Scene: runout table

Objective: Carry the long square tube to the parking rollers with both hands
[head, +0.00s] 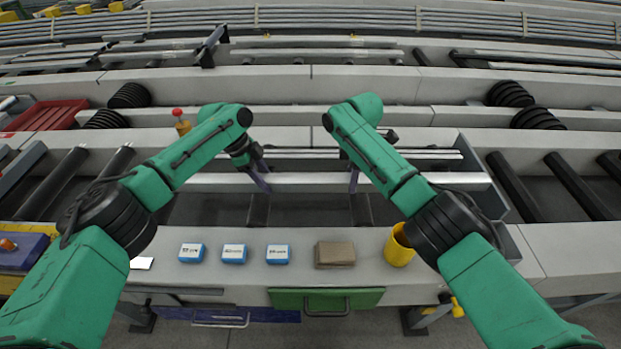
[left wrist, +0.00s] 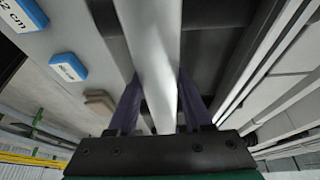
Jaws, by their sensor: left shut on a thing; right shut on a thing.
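The long square tube (head: 310,182) is light grey and lies left to right across the middle of the head view. My left gripper (head: 262,182) is shut on the tube left of its middle. The left wrist view shows the tube (left wrist: 152,50) running between the purple fingers (left wrist: 153,108). My right gripper (head: 353,182) is shut on the tube further right; my forearm partly hides it. Dark rollers (head: 258,210) (head: 362,210) show just in front of the tube. I cannot tell whether the tube touches them, or which rollers are the parking rollers.
Blue boxes (head: 234,254), a brown block (head: 335,254) and a yellow cup (head: 399,248) stand on the front ledge (head: 305,237). More dark rollers (head: 578,186) lie at the right. Thin rails (head: 310,154) run behind the tube. A red-capped bottle (head: 181,123) stands at back left.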

